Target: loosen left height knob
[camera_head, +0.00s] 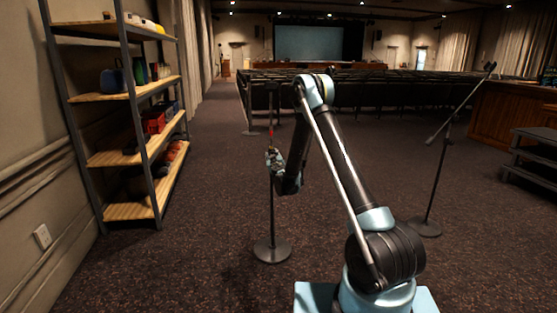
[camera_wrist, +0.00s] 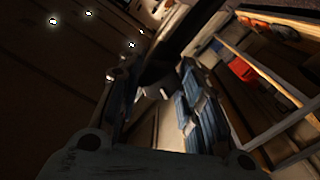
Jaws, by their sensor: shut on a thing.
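The left microphone stand (camera_head: 271,215) stands upright on a round base on the carpet, left of the middle in the head view. My gripper (camera_head: 274,160) is at the stand's pole, about halfway up, and hides that part of it. In the wrist view the pole runs diagonally at the top. The dark left height knob (camera_wrist: 157,73) is between the blue fingers of my gripper (camera_wrist: 155,88), which is shut on it. The picture is dark, and the knob's detail and exact contact are hard to make out.
A shelf unit (camera_head: 140,90) with boxes stands along the left wall. A second stand (camera_head: 432,195) with a slanted boom is at the right, near a wooden desk (camera_head: 500,112). Rows of dark seats (camera_head: 390,92) fill the back. Carpet between shelf and left stand is clear.

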